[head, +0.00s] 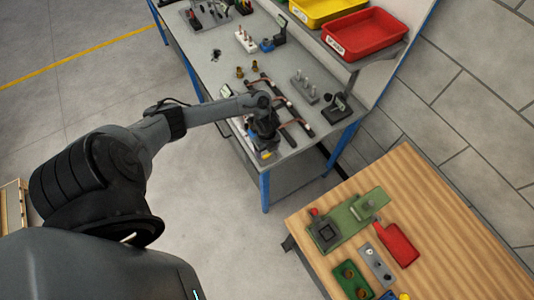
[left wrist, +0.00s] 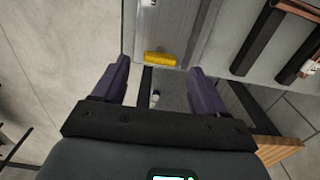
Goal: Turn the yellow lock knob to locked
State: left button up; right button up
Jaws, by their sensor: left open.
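The yellow lock knob (left wrist: 160,59) shows in the left wrist view as a short bar lying crosswise, at the near end of a grey metal piece (left wrist: 163,28). In the head view a small patch of yellow (head: 266,155) shows just below my left gripper (head: 264,138), at the bench's near corner. In the left wrist view my left gripper (left wrist: 159,72) is open, with one dark finger on each side of the knob in the picture. I see no contact, and the remaining distance is hard to tell. My right gripper is not in view.
The grey workbench (head: 222,75) holds dark rails with copper tubes (head: 294,123), a pegged grey block (head: 304,88) and a black stand (head: 337,107). Red (head: 364,34) and yellow bins sit behind. A wooden table (head: 440,205) with green and red parts stands at lower right.

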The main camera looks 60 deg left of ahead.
aim_at(267, 155)
pick_arm(q)
jog(key=shift+f, duration=1.6)
jog(key=c, duration=1.1)
jog(key=shift+o, duration=0.2)
